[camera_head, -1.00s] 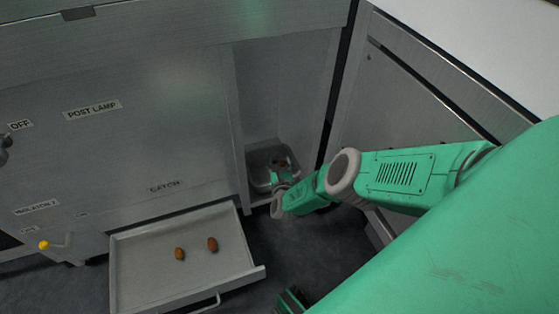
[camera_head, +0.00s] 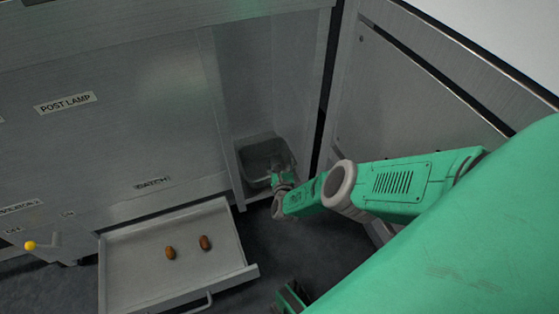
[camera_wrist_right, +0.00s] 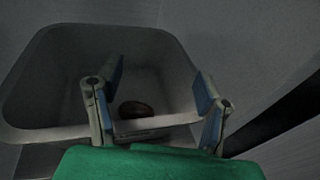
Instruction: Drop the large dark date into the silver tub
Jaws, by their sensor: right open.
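The silver tub (camera_head: 258,160) stands in an upright recess of the grey metal cabinet. It also shows in the right wrist view (camera_wrist_right: 48,85). A dark brown date (camera_wrist_right: 135,109) lies low in the tub, seen between my fingers in the wrist view, and apart from them. I cannot make it out in the head view. My right gripper (camera_head: 283,174) is at the tub's near right side, pointing into it. Its fingers (camera_wrist_right: 157,92) are spread apart, with nothing held between them.
A pulled-out drawer tray (camera_head: 130,285) on the left holds two brown dates (camera_head: 170,253) (camera_head: 204,242), lying apart. A yellow-knobbed lever (camera_head: 31,245) sticks out at far left. Recess walls stand close around the tub. Dark floor lies between drawer and arm.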

